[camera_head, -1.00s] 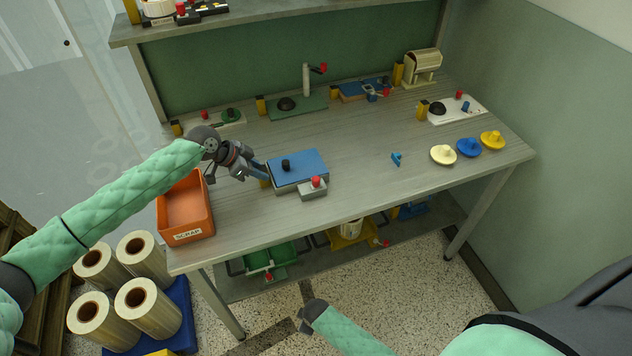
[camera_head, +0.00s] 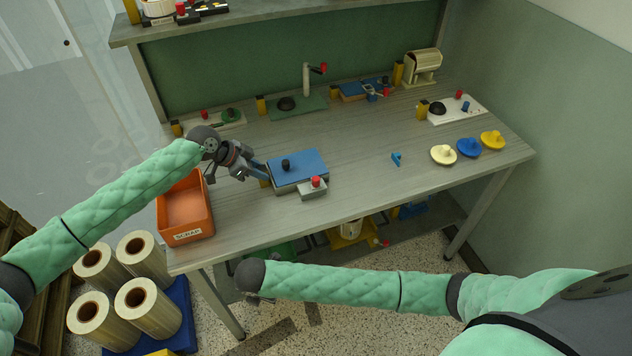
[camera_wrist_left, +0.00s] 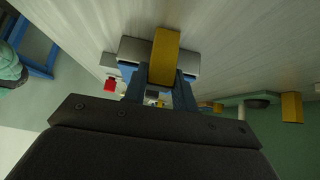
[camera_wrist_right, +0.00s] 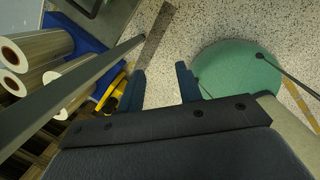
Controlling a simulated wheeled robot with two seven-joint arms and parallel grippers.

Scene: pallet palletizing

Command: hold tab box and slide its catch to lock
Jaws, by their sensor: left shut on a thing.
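The tab box (camera_head: 300,166) has a blue lid with a black knob and a grey body. It sits on the table near the front edge. A grey catch block (camera_head: 312,190) with a red knob (camera_head: 316,181) is at its front side. A yellow tab (camera_wrist_left: 165,50) sticks out from its left side. My left gripper (camera_head: 263,172) is shut on this tab, with a finger on each side in the left wrist view. My right gripper (camera_wrist_right: 160,72) is open and empty, in front of and below the table edge; its fingers are mostly hidden in the head view.
An orange scrap bin (camera_head: 185,207) stands left of the box. A small blue piece (camera_head: 396,159) and several round knobbed discs (camera_head: 468,147) lie to the right. Fixtures line the back. A lower shelf (camera_head: 350,240) holds other items.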

